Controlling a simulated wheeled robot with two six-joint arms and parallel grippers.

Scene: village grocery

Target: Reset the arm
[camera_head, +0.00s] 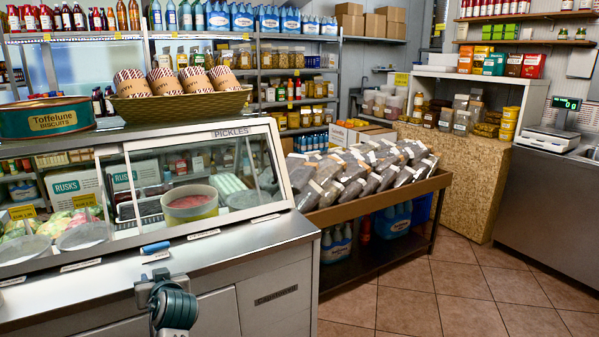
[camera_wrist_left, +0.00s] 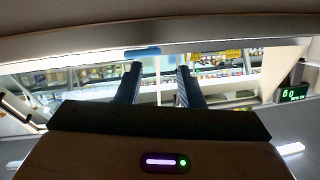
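My left gripper (camera_wrist_left: 159,70) shows in the left wrist view with its two dark fingers apart and nothing between them. In the head view, a dark grey and teal part of my arm (camera_head: 173,303) stands in front of the metal counter, low and left of centre. Its fingertips are hard to make out there. My right gripper is not in either view.
The glass-fronted display counter (camera_head: 270,290) fills the left, with a small blue object (camera_head: 156,247) on its front ledge. A slanted stand (camera_head: 436,183) of dark packets is behind it. Tiled floor (camera_head: 450,290) is free at the right. A scale (camera_head: 547,130) stands on the far-right counter.

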